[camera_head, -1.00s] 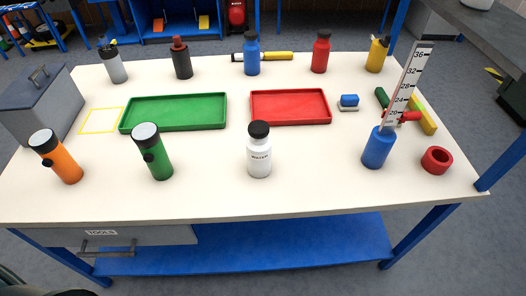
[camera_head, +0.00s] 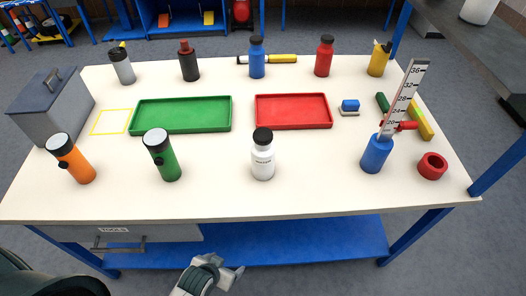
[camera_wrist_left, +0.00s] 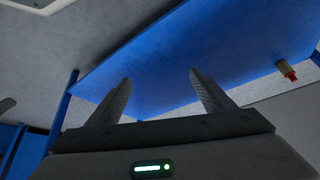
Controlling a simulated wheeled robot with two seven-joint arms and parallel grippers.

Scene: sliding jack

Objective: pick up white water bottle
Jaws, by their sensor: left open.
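The white water bottle (camera_head: 263,157) with a black cap stands upright near the front middle of the table in the head view. My left gripper (camera_head: 228,276) shows at the bottom of the head view, in front of and below the table's front edge, apart from the bottle. In the left wrist view my left gripper (camera_wrist_left: 160,90) has its two fingers spread with nothing between them. The wrist view faces a blue surface, and the bottle does not show there. My right gripper is not in view.
A red tray (camera_head: 293,111) and a green tray (camera_head: 180,114) lie behind. A drawer (camera_head: 120,233) hangs below the front edge.

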